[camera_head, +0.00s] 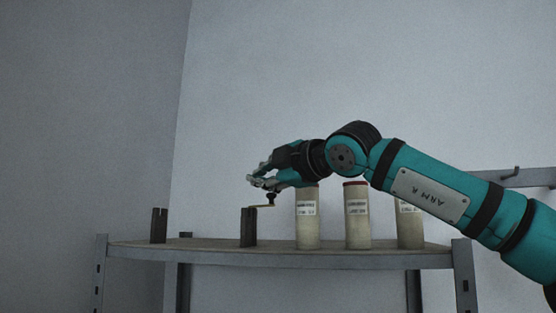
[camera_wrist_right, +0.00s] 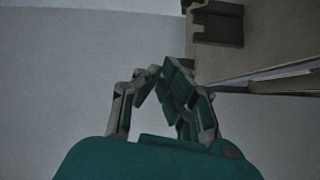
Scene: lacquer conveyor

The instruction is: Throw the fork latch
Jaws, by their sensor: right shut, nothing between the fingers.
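Two dark upright posts stand on the shelf in the head view. The left post (camera_head: 159,226) has a notch in its top like a fork. The right post (camera_head: 248,228) carries a thin brass-coloured lever (camera_head: 260,206), which points right and ends in a small dark knob (camera_head: 271,198). My right gripper (camera_head: 256,181) is shut and empty, just above the lever and knob; I cannot tell if it touches them. It also shows in the right wrist view (camera_wrist_right: 160,72), near a dark block (camera_wrist_right: 217,24), probably one of the posts. My left gripper is not in view.
Several pale labelled canisters, such as the nearest one (camera_head: 307,220), stand right of the posts, under my right arm. The shelf (camera_head: 205,246) has a grey metal frame. The shelf between the posts is clear. A wall rail with a hook (camera_head: 515,173) is at right.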

